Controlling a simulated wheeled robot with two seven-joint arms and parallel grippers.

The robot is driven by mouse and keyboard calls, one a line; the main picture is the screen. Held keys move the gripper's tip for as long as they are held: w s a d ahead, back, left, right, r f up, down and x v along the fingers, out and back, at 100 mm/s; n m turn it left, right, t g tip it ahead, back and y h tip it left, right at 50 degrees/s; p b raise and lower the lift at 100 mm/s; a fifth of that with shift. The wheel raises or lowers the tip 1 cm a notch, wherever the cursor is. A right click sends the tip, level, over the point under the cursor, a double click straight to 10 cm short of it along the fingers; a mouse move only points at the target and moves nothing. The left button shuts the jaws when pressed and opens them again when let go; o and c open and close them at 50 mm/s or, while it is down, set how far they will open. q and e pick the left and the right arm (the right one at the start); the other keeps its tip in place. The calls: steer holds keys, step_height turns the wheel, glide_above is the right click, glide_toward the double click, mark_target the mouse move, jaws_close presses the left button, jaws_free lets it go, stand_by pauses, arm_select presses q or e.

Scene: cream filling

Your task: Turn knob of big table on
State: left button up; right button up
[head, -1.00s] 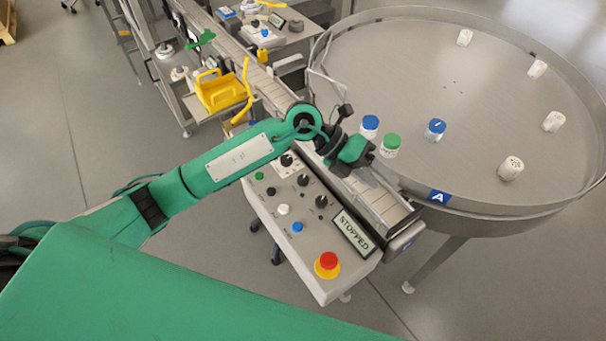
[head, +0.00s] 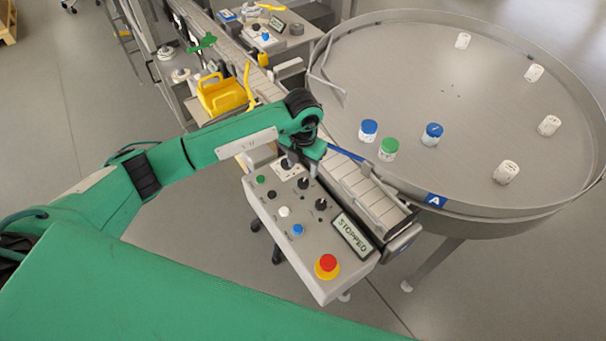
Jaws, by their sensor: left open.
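The big table (head: 465,110) is a round grey turntable with a raised rim and a blue "A" label, at the right. A grey control box (head: 262,222) stands in front of the conveyor. It carries black knobs, among them one at the back (head: 286,163), one in the middle (head: 303,182) and one further right (head: 321,204). I cannot read which knob belongs to the table. My left gripper (head: 302,173) is open and points down just above the back and middle knobs. Its wrist partly hides its fingers, and I cannot tell whether they touch a knob. My right gripper is not in view.
The box also has a display (head: 352,235) reading "STOPPED", a red emergency button (head: 327,265), and blue, white and green buttons. A conveyor (head: 365,195) runs between box and table. Several jars stand on the table. A yellow bin (head: 222,95) stands behind my arm.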

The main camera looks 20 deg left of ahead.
mark_target(303, 182)
arm_select(q)
step_height(303, 182, down, 7)
steer(key=shift+r+p, duration=0.2)
steer(key=shift+p, duration=0.65)
steer(key=c, duration=1)
steer(key=shift+o, duration=0.2)
